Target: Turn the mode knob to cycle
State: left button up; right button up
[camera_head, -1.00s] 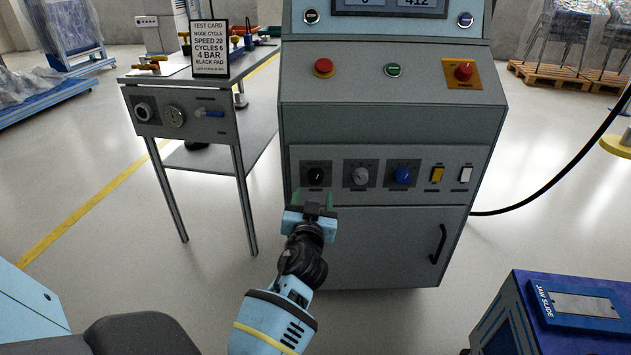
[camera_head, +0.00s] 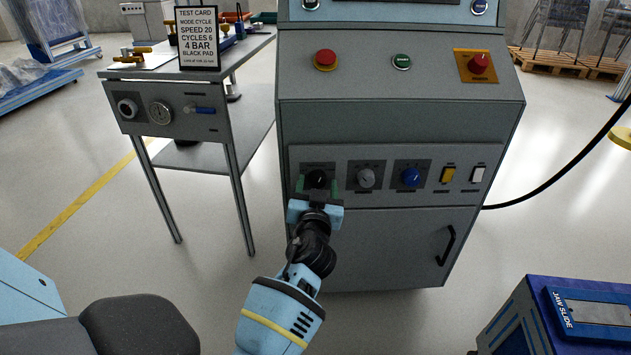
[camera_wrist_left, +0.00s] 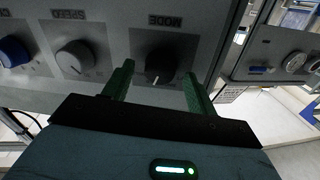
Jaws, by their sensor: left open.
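The mode knob (camera_head: 317,179) is a black round knob on a dark square plate, leftmost in the row on the grey cabinet's front panel. My left gripper (camera_head: 318,186) is open in front of it, its two green fingers on either side of the knob in the head view. In the left wrist view the MODE label shows upside down, and the knob (camera_wrist_left: 158,70) lies beyond and between the open fingertips (camera_wrist_left: 158,74). Its white pointer mark faces down in that view. I cannot tell whether the fingers touch the knob. The right gripper is not in view.
To the right are a grey speed knob (camera_head: 365,178), a blue knob (camera_head: 410,177), a yellow switch (camera_head: 448,174) and a white switch (camera_head: 477,174). A side table (camera_head: 190,112) with a test card (camera_head: 198,38) stands left. A blue box (camera_head: 560,315) is at lower right.

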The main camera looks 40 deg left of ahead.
pick_arm(q)
jog(key=shift+w+a, duration=0.1)
jog(key=shift+w, duration=0.05)
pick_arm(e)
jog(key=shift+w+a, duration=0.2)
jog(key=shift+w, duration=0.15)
pick_arm(q)
jog(key=c, duration=1)
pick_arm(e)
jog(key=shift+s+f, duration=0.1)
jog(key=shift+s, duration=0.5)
pick_arm(q)
jog(key=shift+m, duration=0.3)
jog(key=m+p, duration=0.1)
jog(key=m, duration=0.2)
jog(key=shift+r, duration=0.15)
jog(key=shift+m+g, duration=0.3)
jog(key=shift+m, duration=0.5)
jog(key=shift+m+p, duration=0.55)
jog(key=shift+m, duration=0.85)
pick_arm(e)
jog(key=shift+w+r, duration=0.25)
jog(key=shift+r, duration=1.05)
